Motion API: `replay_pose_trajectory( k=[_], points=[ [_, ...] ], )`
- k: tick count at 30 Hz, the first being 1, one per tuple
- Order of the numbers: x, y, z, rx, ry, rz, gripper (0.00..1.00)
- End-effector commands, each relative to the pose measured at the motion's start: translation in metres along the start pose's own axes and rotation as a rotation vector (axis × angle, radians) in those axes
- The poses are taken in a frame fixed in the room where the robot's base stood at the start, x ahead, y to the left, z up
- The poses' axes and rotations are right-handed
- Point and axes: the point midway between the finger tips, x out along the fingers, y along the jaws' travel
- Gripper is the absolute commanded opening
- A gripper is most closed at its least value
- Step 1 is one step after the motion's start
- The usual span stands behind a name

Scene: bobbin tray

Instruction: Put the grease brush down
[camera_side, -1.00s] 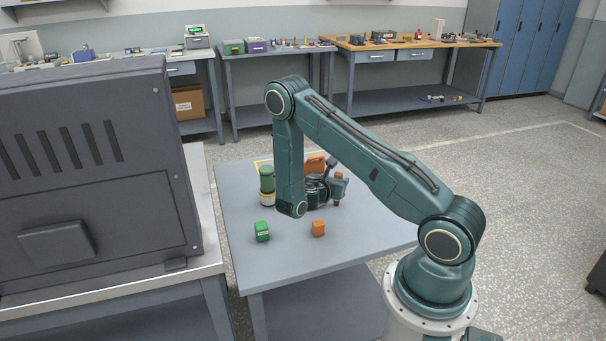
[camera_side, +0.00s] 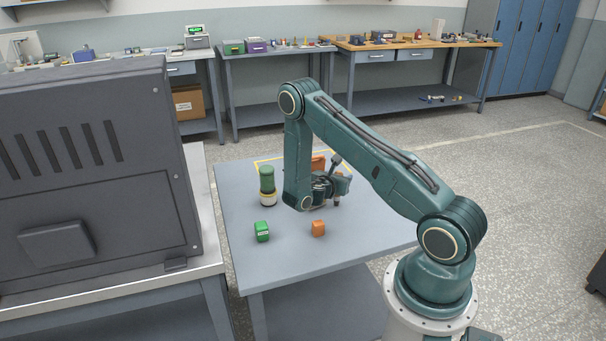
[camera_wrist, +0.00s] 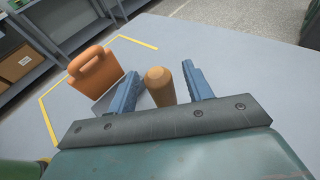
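The grease brush is most likely the brown round handle (camera_wrist: 159,88) between the fingers in the wrist view; its bristles are hidden. My gripper (camera_wrist: 160,85) is open, its two blue fingers on either side of the handle with a visible gap on each side. In the side view my gripper (camera_side: 338,187) is low over the grey table. I cannot tell from these views whether the brush touches the table.
An orange case with a handle (camera_wrist: 95,72) stands beside the left finger, inside a yellow line (camera_wrist: 48,120).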

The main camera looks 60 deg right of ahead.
Motion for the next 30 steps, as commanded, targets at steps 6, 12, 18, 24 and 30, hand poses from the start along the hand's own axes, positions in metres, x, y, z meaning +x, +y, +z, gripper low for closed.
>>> replay_pose_trajectory(
  k=[6, 12, 18, 24, 30],
  points=[
    [0.0, 0.0, 0.0, 0.0, 0.0, 0.0, 0.08],
    [0.0, 0.0, 0.0, 0.0, 0.0, 0.0, 0.0],
    [-0.001, 0.0, 0.002, 0.001, 0.0, 0.0, 0.0],
    [-0.003, 0.0, 0.009, 0.002, -0.001, 0.0, 0.0],
    [-0.008, 0.0, 0.026, 0.003, -0.001, 0.001, 0.0]
  ],
)
